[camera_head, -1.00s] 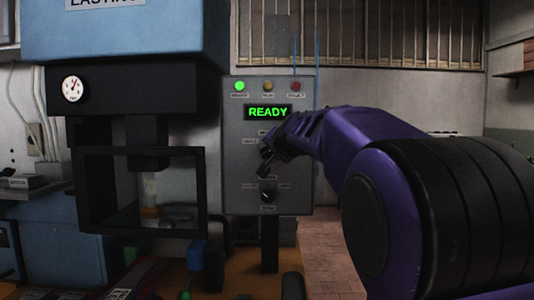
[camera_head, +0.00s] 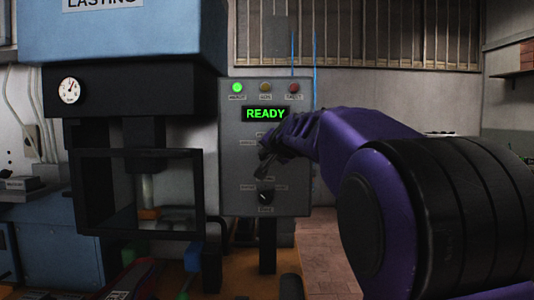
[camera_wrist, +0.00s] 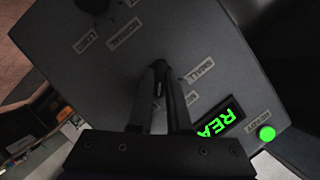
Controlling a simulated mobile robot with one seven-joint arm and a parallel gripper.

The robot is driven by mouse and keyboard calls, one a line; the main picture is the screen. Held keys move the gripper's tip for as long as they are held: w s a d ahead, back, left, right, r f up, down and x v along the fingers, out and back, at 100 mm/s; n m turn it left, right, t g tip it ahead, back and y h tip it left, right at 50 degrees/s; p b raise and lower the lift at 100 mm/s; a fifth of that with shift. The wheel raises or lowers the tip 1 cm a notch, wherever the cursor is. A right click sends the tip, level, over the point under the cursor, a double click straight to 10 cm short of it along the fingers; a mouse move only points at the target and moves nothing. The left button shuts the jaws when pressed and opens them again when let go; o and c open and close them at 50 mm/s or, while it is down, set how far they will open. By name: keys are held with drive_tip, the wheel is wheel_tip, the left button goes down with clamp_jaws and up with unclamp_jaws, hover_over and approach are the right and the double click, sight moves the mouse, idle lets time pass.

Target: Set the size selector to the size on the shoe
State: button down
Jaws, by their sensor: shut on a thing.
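The grey control panel (camera_head: 230,170) stands right of the press, with a green READY display (camera_head: 265,114). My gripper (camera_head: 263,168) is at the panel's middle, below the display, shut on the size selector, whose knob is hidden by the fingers. In the wrist view the closed fingers (camera_wrist: 160,75) reach to the panel face. A SMALL label (camera_wrist: 200,70) lies beside them, and another label starting ME is partly covered. The selector's pointing direction cannot be seen. No shoe with a readable size shows in these views.
A green lamp (camera_head: 237,87) is lit at the panel's top left. The dark press frame (camera_head: 75,200) stands close left of the panel.

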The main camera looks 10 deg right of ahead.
drive_tip(key=n+h+p, duration=0.1)
drive_tip(key=n, duration=0.1)
drive_tip(key=n+g+h+p, duration=0.1)
drive_tip(key=n+p, duration=0.1)
drive_tip(key=n+h+p, duration=0.1)
drive_tip(key=p, duration=0.1)
drive_tip(key=shift+a+f+n+h, duration=0.1)
drive_tip(key=shift+a+n+h, duration=0.2)
drive_tip(key=shift+a+n, duration=0.1)
drive_tip(key=n+h+b, duration=0.1)
drive_tip(key=n+b, duration=0.1)
drive_tip(key=b, duration=0.1)
drive_tip(key=shift+g+h, duration=0.3)
drive_tip(key=shift+h, duration=0.1)
drive_tip(key=n+h+b, duration=0.1)
drive_tip(key=n+b, duration=0.1)
drive_tip(key=b, duration=0.1)
drive_tip(key=shift+n+h, duration=0.3)
drive_tip(key=shift+n+h+b, duration=0.5)
drive_tip(key=shift+n+b, duration=0.3)
drive_tip(key=shift+b, duration=0.05)
